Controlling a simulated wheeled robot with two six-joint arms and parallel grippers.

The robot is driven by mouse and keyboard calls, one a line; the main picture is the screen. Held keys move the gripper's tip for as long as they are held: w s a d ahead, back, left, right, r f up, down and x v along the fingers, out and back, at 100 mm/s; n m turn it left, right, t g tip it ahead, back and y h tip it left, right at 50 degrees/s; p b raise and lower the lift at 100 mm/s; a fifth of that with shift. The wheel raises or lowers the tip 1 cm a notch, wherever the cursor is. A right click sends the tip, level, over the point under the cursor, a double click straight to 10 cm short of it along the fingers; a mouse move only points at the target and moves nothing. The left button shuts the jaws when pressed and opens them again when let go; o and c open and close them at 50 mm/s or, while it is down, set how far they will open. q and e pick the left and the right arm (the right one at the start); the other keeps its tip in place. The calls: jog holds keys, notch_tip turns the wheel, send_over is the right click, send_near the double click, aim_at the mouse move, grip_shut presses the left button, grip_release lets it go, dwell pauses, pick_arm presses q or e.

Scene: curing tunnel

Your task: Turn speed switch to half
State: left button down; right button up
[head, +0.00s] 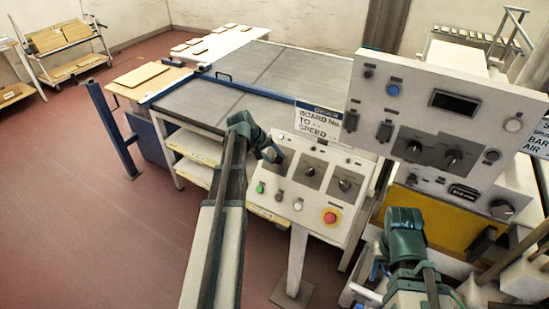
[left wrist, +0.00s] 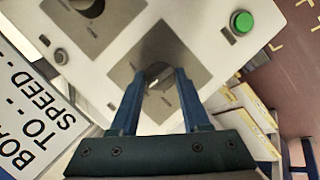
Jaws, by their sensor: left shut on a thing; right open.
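A sloped grey control panel (head: 300,205) carries several rotary knobs on dark square plates. My left gripper (head: 274,156) is at the upper-left knob of this panel. In the left wrist view its two blue fingers (left wrist: 167,88) are closed on either side of a round dark knob (left wrist: 156,72) with a pale mark, on a dark plate (left wrist: 175,45). The fingers partly hide the knob and its scale, and I cannot read the labels. My right gripper (head: 381,268) is open and empty, low in front of the yellow machine part, away from the sloped panel.
Beside the held knob are two more knobs (head: 310,171) (head: 344,184), a green button (head: 260,188) and a red emergency stop (head: 331,217). A sign (head: 318,120) reads "BOARD NO. TO -- SPEED --". A taller panel (head: 455,110) stands to the right.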

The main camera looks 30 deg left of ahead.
pick_arm(q)
jog(key=shift+n, duration=0.4)
dwell(0.3)
jog(key=c, duration=0.7)
grip_release()
jog(key=shift+o, duration=0.2)
jog(key=p+v, duration=1.1)
jog(key=v, duration=0.3)
jog(key=shift+a+f, duration=0.15)
jog(key=shift+a, duration=0.05)
